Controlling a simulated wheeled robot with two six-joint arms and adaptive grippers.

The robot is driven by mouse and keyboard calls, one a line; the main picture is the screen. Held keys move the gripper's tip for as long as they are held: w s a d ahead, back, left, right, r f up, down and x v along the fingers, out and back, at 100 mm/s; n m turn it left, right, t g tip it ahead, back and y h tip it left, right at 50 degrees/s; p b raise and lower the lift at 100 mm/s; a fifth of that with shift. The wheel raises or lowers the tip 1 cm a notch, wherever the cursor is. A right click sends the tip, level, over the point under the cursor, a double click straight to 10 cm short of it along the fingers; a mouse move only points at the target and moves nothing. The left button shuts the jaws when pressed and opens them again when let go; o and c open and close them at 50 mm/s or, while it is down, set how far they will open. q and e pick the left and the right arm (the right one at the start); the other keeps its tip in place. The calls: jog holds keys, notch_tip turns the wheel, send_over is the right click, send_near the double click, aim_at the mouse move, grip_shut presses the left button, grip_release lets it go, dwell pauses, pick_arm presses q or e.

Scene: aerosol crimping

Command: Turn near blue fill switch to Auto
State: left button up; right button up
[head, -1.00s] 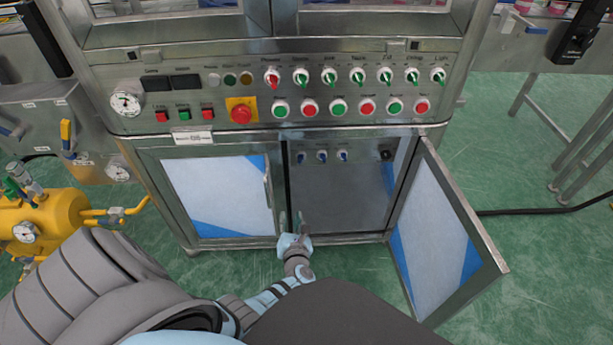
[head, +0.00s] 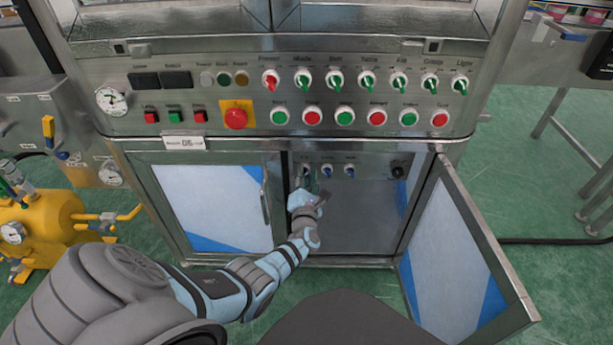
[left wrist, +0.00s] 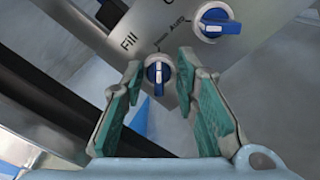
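The blue fill switch (left wrist: 158,72) sits on a metal panel inside the open cabinet, beside the printed word "Fill". Its blue handle stands about upright in the left wrist view, and the words "man" and "Auto" are printed up and to its right. My left gripper (left wrist: 160,82) is open, with one teal-padded finger on each side of the switch; I cannot tell whether they touch it. In the head view my left gripper (head: 312,190) is at the leftmost of the small blue switches and partly covers it. My right gripper is not in view.
Another blue switch (left wrist: 217,20) is close up and right. The open cabinet door (head: 455,265) stands out at the right, and the closed door (head: 212,208) is at the left. The upper panel carries a red stop button (head: 236,119) and several knobs.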

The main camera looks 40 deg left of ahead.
pick_arm(q)
grip_shut()
